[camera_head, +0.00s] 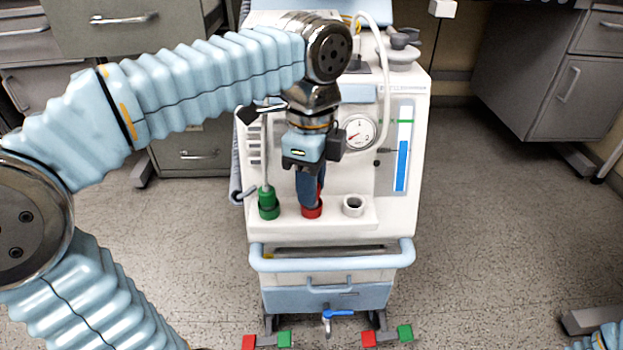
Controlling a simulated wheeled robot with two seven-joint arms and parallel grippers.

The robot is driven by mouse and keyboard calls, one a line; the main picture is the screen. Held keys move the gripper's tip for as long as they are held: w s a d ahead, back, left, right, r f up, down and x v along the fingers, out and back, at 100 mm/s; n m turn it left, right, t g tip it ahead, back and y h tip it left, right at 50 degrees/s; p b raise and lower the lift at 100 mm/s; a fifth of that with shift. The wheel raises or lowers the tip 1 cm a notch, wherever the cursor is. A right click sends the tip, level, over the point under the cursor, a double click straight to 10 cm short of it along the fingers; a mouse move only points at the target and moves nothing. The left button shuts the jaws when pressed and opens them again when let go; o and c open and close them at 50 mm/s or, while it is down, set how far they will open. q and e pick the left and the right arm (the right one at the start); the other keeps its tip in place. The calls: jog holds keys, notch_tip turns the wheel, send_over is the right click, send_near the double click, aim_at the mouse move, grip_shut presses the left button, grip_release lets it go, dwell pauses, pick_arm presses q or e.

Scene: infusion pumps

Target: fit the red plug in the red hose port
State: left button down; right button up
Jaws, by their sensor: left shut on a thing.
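My left gripper (310,198) points down in front of the white pump machine, its fingers shut right above the red hose port (312,212). A strip of the red plug (321,188) shows beside the dark blue fingers. The fingers hide most of the plug, and I cannot tell how deep it sits in the port. The red port stands on the machine's front ledge, between a green port (268,206) on the left and a white port (353,206) on the right. My right gripper is out of view.
The white machine (403,215) has a dial gauge (359,132), a blue level column (402,155) and a light blue front handle (333,262). A grey rod stands in the green port.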

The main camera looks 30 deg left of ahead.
pick_arm(q)
jog(key=shift+f, duration=0.4)
jog(key=c, duration=0.8)
grip_release()
